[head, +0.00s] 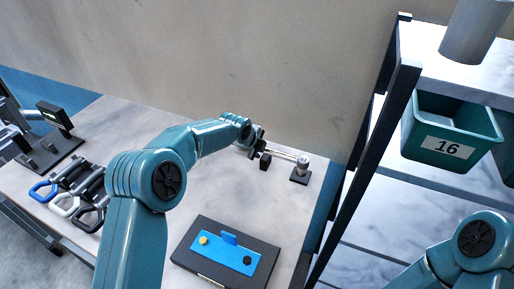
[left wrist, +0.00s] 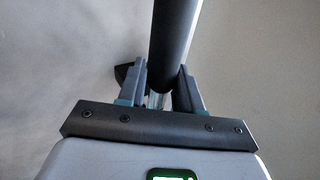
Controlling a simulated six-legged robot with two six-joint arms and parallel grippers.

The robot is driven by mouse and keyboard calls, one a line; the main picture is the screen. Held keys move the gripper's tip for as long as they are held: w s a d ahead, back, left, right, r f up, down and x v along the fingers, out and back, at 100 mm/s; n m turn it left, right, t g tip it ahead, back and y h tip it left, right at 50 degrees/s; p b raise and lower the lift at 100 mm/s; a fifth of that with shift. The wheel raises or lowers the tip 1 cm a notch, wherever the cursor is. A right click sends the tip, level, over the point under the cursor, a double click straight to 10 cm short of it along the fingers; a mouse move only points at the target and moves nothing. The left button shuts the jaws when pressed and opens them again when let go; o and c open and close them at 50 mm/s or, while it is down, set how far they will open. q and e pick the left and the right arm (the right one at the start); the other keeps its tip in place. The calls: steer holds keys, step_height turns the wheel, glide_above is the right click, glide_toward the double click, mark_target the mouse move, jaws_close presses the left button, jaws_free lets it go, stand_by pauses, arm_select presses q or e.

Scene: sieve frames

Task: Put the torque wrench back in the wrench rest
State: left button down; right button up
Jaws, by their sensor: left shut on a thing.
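The torque wrench (head: 285,155) shows in the head view as a silver shaft with a round head at its right end, near the back right of the table. Its dark handle (left wrist: 175,45) runs up between the fingers in the left wrist view. My left gripper (left wrist: 160,95) is shut on this handle; it also shows in the head view (head: 254,148), partly hidden by my arm. The wrench rest (head: 300,178) shows as dark block-like parts under the wrench head and beside the gripper. I cannot tell whether the wrench touches it. My right gripper is out of view.
A dark tray with a blue panel (head: 222,255) lies at the table's front. Several ring-ended tools (head: 65,206) and a stand with a display (head: 55,115) are at the left. A shelf post (head: 365,150) and teal bin (head: 430,149) stand right. Bare table lies between tray and rest.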

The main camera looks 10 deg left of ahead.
arm_select(q)
steer(key=shift+f+b, duration=0.35)
steer(key=shift+b, duration=0.05)
steer(key=shift+f, duration=0.1)
steer(key=c, duration=0.7)
jaws_free()
steer(key=shift+s+f, duration=0.1)
steer(key=b+v, duration=0.2)
steer(key=v, duration=1.4)
steer(key=shift+r+b, duration=0.3)
steer(key=shift+r, duration=0.05)
